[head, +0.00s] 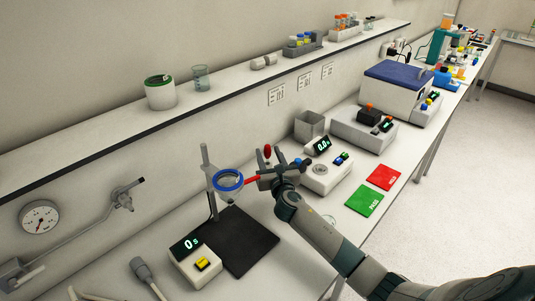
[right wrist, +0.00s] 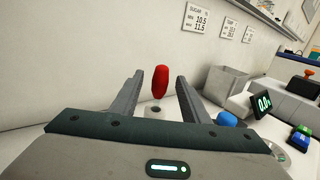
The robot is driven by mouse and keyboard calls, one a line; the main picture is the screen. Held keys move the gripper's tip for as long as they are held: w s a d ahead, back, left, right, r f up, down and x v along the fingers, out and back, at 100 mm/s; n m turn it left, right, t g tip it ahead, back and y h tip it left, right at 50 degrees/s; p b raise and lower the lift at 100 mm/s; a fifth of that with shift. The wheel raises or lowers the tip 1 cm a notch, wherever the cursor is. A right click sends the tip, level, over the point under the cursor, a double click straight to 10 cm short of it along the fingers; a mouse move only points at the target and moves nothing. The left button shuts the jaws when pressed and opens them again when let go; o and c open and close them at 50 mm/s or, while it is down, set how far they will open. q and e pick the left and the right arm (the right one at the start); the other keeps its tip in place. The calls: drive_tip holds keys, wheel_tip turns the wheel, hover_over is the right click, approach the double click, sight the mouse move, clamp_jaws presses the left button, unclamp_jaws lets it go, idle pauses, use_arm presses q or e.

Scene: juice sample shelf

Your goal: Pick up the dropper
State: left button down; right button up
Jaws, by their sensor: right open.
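The dropper shows as a red bulb (head: 267,151), upright just beyond my right gripper; its lower part is hidden in the head view. In the right wrist view the red bulb (right wrist: 160,82) stands between the two open fingers, apart from both, above a small pale holder (right wrist: 183,107) with a dark hole. My right gripper (head: 264,171) is open and empty; its fingers (right wrist: 158,98) reach forward on either side of the bulb. My left gripper is not in view.
A stand with a blue ring (head: 228,180) and dark base (head: 240,243) is left of my right gripper. A scale (head: 328,178) and grey bin (head: 309,125) are to its right. Green (head: 364,201) and red (head: 384,177) mats lie near the front edge. A timer (head: 194,265) is nearer.

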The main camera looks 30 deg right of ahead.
drive_tip(key=shift+x, duration=1.1)
drive_tip(key=shift+c, duration=0.7)
drive_tip(key=c, duration=0.7)
